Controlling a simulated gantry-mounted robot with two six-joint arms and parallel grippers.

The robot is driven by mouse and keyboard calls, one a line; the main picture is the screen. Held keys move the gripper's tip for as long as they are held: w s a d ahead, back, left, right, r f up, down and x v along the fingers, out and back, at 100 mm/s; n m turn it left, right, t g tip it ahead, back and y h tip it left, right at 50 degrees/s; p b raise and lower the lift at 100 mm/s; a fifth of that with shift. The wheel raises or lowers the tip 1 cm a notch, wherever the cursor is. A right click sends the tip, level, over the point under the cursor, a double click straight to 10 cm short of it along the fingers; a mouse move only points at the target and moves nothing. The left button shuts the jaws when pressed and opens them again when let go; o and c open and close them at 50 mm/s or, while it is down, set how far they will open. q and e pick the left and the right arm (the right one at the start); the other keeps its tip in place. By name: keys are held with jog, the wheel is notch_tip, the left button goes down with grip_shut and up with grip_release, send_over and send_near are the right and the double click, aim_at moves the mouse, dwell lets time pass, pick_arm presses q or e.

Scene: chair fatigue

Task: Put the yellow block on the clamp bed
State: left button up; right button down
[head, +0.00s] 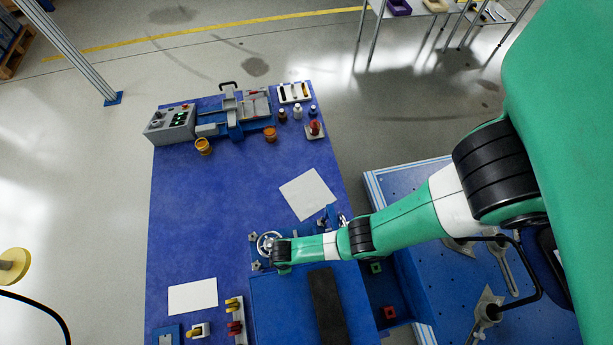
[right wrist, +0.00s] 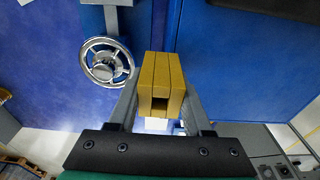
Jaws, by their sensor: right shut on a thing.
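A yellow block (right wrist: 160,82) sits between the fingers of my right gripper (right wrist: 160,100) in the right wrist view. It looks like a grooved, ochre-yellow piece with a dark notch at its near end. In the head view my right gripper (head: 281,265) is over the blue table, beside a metal handwheel (head: 267,242); the block is hidden there by the arm. The handwheel also shows left of the block in the wrist view (right wrist: 107,62). I cannot tell for sure which part is the clamp bed. My left gripper is not in view.
A blue raised slab (head: 275,310) with a black strip (head: 327,305) is at the front. A grey machine with a control box (head: 172,123) stands at the back, near orange pots (head: 203,146) and small bottles. The left-middle of the table (head: 205,215) is clear.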

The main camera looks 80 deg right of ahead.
jog(key=s+d+f+b, duration=0.1)
jog(key=d, duration=0.1)
jog(key=s+d+f+b, duration=0.1)
jog(key=s+d+f, duration=0.1)
jog(key=d, duration=0.1)
jog(key=s+d+f+b, duration=0.1)
jog(key=d, duration=0.2)
jog(key=shift+s+d+f, duration=0.2)
jog(key=shift+s+f, duration=0.1)
jog(key=d+f+b, duration=0.1)
jog(key=s+d+f+b, duration=0.1)
jog(key=f+b, duration=0.1)
jog(key=d+f+b, duration=0.1)
jog(key=shift+s+f, duration=0.3)
jog(key=shift+s, duration=0.05)
jog(key=shift+d+b, duration=0.3)
jog(key=shift+b, duration=0.05)
jog(key=shift+s+d+f+b, duration=0.1)
jog(key=shift+f+b, duration=0.85)
jog(key=shift+f, duration=0.1)
jog(key=shift+s+d+f+b, duration=0.1)
jog(key=shift+f+b, duration=0.85)
jog(key=shift+f, duration=0.1)
jog(key=shift+c, duration=1.7)
grip_release()
jog(key=shift+r, duration=0.1)
jog(key=shift+r, duration=0.1)
